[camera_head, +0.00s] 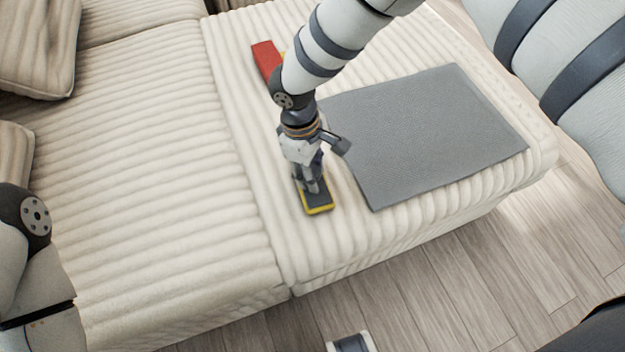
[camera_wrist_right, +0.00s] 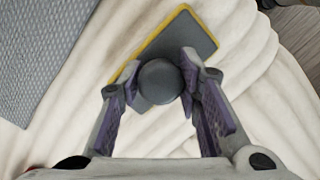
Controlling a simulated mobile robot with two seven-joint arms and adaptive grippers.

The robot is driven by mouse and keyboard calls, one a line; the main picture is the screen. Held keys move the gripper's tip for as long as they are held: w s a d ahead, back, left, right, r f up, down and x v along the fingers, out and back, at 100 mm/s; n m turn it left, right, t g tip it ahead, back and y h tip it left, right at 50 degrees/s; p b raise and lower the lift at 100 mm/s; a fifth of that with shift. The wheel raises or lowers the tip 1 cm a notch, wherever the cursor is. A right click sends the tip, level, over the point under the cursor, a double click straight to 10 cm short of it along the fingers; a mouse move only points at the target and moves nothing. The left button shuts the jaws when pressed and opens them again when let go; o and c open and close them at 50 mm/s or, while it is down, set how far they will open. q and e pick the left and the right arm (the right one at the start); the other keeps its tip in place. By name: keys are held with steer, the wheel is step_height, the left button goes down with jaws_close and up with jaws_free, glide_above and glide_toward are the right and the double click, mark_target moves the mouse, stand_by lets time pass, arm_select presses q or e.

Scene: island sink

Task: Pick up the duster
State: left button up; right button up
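The duster (camera_head: 318,208) is a flat grey pad with a yellow edge. It lies on the ribbed cream sofa seat, left of the grey mat. In the right wrist view the duster (camera_wrist_right: 186,38) shows a round dark knob on top. My right gripper (camera_head: 312,188) points down over it. In the right wrist view the right gripper's (camera_wrist_right: 160,78) two fingers sit on either side of the knob and seem to press on it. The pad's near part is hidden behind the knob and fingers.
A grey mat (camera_head: 430,135) lies on the sofa (camera_head: 150,190) to the right of the duster. A red object (camera_head: 265,58) lies behind my right arm, partly hidden. Cushions (camera_head: 38,45) are at the left. The wooden floor (camera_head: 450,270) in front of the sofa is mostly clear.

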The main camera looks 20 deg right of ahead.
jaws_close()
steer(key=shift+r, duration=0.15)
steer(key=r, duration=0.2)
steer(key=r+p, duration=0.1)
steer(key=r, duration=0.1)
steer(key=shift+s+a+r, duration=0.1)
steer(key=shift+s+a, duration=0.1)
steer(key=shift+s, duration=0.1)
arm_select(q)
steer(key=shift+t, duration=0.4)
steer(key=p+v, duration=0.2)
steer(key=v, duration=0.2)
steer(key=shift+w+p, duration=0.25)
steer(key=shift+p, duration=0.1)
arm_select(e)
steer(key=s+a+r, duration=0.6)
steer(key=s+r, duration=0.2)
steer(key=s, duration=0.3)
steer(key=shift+s+a+r, duration=0.15)
steer(key=shift+s+r, duration=0.15)
steer(key=shift+s, duration=0.1)
